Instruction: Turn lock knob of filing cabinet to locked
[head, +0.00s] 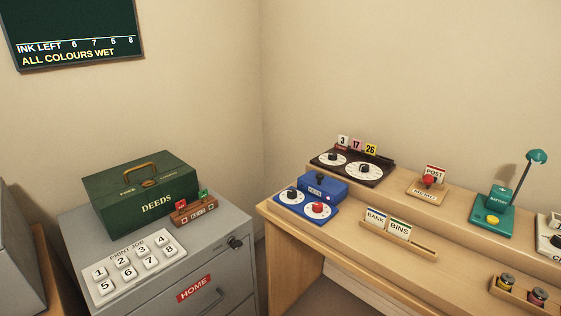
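The grey filing cabinet (152,285) stands at the lower left of the head view, with a red HOME label on its front. Its lock knob (235,242) is a small dark knob at the upper right of the cabinet's front face. Small markings sit beside the knob, too small to read, so I cannot tell its setting. My gripper is not in view.
On the cabinet stand a green DEEDS box (137,187), a white numbered keypad (133,265) and a small wooden block with tags (194,210). A wooden desk (290,232) with dials, cards and a lamp stands to the right, beyond a gap.

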